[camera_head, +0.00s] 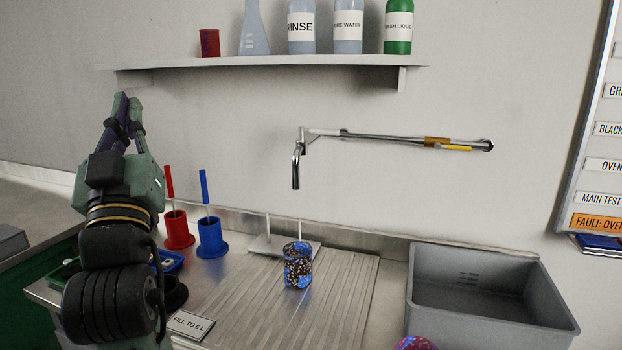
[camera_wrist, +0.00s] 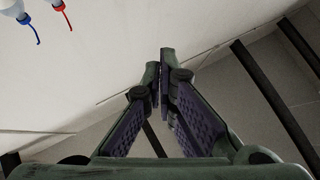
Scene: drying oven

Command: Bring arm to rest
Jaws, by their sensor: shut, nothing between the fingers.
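My gripper (camera_head: 122,108) is raised at the left in the head view, with its fingers pointing up in front of the wall, left of the shelf. In the wrist view my gripper (camera_wrist: 162,70) shows its two fingers closed together at the tips, with nothing between them. My arm stands upright at the left of the steel drainboard, hiding part of it and some items behind.
A shelf (camera_head: 240,62) with bottles spans the wall. A faucet (camera_head: 297,165) hangs above the drainboard (camera_head: 330,300), where a speckled beaker (camera_head: 298,265) stands. Red (camera_head: 178,230) and blue (camera_head: 210,238) holders stand near my arm. A grey basin (camera_head: 425,275) is at right.

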